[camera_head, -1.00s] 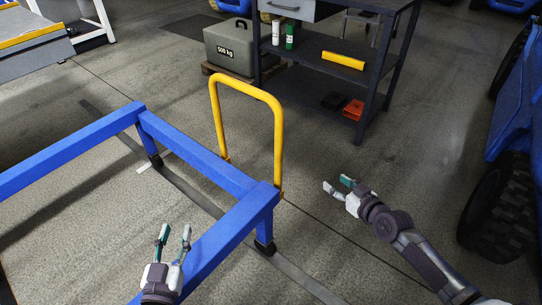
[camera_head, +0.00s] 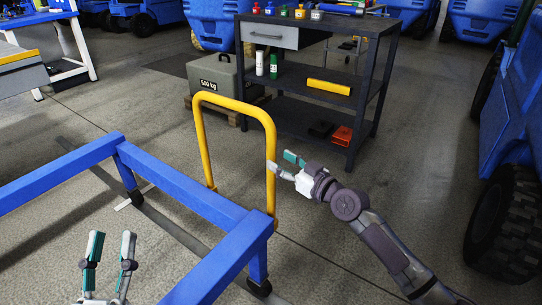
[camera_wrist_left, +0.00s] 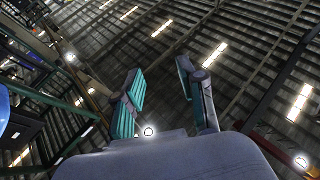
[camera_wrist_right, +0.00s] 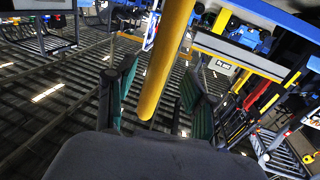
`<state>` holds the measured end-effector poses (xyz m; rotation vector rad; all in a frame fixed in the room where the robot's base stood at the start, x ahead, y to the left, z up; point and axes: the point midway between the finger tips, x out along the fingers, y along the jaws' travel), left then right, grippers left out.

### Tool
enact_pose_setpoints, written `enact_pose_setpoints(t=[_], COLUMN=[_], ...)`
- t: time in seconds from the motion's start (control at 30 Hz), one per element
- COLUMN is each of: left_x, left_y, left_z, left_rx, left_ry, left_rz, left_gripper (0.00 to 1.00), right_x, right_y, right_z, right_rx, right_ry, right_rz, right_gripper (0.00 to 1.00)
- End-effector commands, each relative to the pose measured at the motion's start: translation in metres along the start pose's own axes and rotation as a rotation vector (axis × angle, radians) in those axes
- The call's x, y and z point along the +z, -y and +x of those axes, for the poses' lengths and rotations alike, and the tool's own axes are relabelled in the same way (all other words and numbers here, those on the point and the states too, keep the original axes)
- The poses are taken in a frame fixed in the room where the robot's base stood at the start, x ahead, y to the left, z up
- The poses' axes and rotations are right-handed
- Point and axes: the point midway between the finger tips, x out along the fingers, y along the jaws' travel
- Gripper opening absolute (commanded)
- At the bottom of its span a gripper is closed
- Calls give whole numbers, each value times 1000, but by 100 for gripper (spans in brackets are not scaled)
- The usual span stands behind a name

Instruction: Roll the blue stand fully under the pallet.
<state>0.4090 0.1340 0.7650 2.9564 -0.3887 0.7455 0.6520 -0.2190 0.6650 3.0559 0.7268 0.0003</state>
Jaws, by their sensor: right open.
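The blue stand (camera_head: 180,187) is a low frame of blue beams on small dark casters, at the left and middle of the head view. My right gripper (camera_head: 281,163) is open at the handle's right post. In the right wrist view the yellow bar (camera_wrist_right: 166,60) lies between the spread fingers; contact cannot be told. My left gripper (camera_head: 112,246) is open and empty, fingers up, near the stand's near beam. A grey slab with a yellow edge (camera_head: 22,52) is at the upper left; I cannot tell if it is the pallet.
A dark shelf cart (camera_head: 300,113) with bottles and a yellow block stands behind the handle. A 500 kg grey box (camera_head: 216,79) sits on a wooden base beside it. A blue vehicle with a black tire (camera_head: 503,220) is at the right. Floor between them is open.

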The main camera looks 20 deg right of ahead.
Motion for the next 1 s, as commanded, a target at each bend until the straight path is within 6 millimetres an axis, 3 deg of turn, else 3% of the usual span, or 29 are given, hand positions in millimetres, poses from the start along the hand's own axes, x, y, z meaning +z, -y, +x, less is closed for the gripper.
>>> enact_pose_setpoints(t=[0.1, 0.3, 0.67, 0.9, 1.0], left_x=[-8, -21, -24, -24, -24], left_y=[-1, -3, -3, -3, -3], left_z=[-1, -2, -2, -2, -2], left_rx=[2, 6, 6, 6, 6], left_ry=[-54, -135, -151, -150, -149], left_rz=[-3, -6, -6, -6, -6], left_gripper=[40, 40, 40, 40, 40], right_x=[0, 1, 1, 1, 1], right_y=[0, 0, 0, 0, 0], right_z=[22, 41, 45, 45, 45], right_rx=[0, 1, 1, 1, 1], right_ry=[-3, 0, 1, 1, 1], right_rz=[2, 0, -1, 0, 0], right_gripper=[54, 54, 52, 12, 0])
